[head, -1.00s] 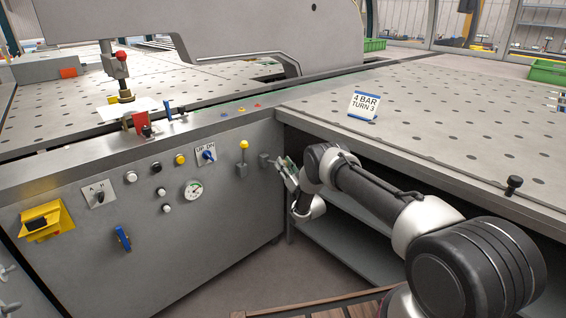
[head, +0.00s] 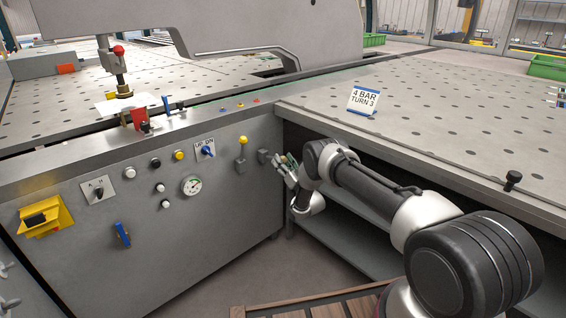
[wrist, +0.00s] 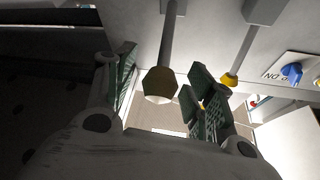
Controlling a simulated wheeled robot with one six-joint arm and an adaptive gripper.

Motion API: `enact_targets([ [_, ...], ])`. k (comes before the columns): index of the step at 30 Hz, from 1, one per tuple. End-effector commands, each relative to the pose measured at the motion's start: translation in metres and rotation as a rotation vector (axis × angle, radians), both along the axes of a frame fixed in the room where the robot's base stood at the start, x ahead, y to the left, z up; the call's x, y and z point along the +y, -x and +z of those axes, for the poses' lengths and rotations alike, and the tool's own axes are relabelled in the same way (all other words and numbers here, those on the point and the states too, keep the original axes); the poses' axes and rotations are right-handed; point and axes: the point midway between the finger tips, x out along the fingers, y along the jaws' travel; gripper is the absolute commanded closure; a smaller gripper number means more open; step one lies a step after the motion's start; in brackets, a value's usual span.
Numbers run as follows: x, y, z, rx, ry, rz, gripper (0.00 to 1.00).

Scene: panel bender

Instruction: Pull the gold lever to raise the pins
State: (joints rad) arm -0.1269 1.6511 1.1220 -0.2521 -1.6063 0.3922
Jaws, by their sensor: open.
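The gold lever (wrist: 160,83) shows in the wrist view as a grey rod ending in a dull gold knob. The knob is between the two fingers of my gripper (wrist: 163,92), with visible space on both sides. My gripper is open and not closed on it. The pins cannot be made out.
Left are an UP/DN switch (head: 206,150) and a gauge (head: 192,186).

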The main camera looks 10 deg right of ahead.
Motion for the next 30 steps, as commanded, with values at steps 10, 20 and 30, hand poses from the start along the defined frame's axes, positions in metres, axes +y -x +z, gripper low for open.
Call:
enact_targets([
  [10, -0.023, 0.053, -0.026, 0.006, 0.001, -0.001, 0.46],
  [20, -0.041, 0.097, -0.045, 0.004, 0.000, -0.001, 0.46],
  [30, -0.043, 0.101, -0.046, 0.002, 0.001, 0.000, 0.46],
])
